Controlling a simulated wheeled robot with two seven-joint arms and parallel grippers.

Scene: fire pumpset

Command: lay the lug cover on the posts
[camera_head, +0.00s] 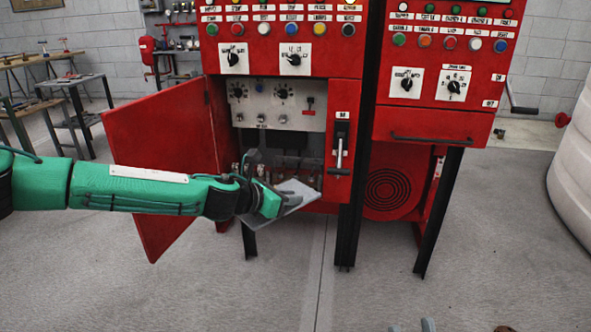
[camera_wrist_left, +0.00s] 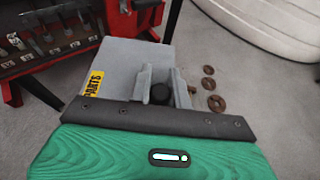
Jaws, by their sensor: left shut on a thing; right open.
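My left gripper (camera_head: 272,203) is shut on a grey flat plate, the lug cover (camera_head: 297,194). The cover is tilted in front of the open cabinet's lower opening, apart from the posts as far as I can tell. In the left wrist view, the cover (camera_wrist_left: 125,62) lies beyond the fingers (camera_wrist_left: 160,88) and has a yellow label ending in "PARTS". Small metal posts (camera_head: 308,172) show inside the cabinet, partly hidden by the gripper and cover. They also show at the upper left of the wrist view (camera_wrist_left: 45,38). My right gripper (camera_head: 412,327) is open and empty at the bottom edge.
The red cabinet door (camera_head: 160,165) stands open on the left, close to my left arm. A lever switch (camera_head: 340,150) is right of the opening. Several rusty rings (camera_wrist_left: 208,84) lie on the floor. A white tank (camera_head: 575,165) stands at the far right.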

